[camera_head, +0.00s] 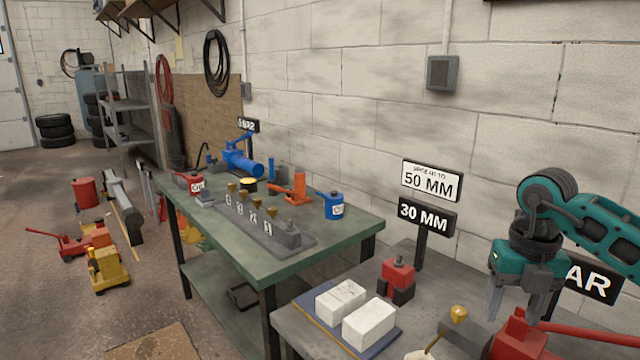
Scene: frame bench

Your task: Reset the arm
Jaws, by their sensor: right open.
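My right arm (602,222) is teal and dark grey and comes in from the right edge. My right gripper (515,303) hangs from it with the fingers pointing down, open, with nothing seen between them. It is over the right part of the near grey bench, above a red tool (515,340) with a long red handle. How far above I cannot tell. The arm partly covers a black sign (597,281) reading "AR". My left arm and gripper are not in view.
The grey bench (290,322) holds white blocks (368,322) on a blue mat, a red-and-black block (398,277) and signs (427,218) reading 30 MM and 50 MM. A green table (345,222) beyond holds a blue pump (240,163) and cans. A block wall stands close behind.

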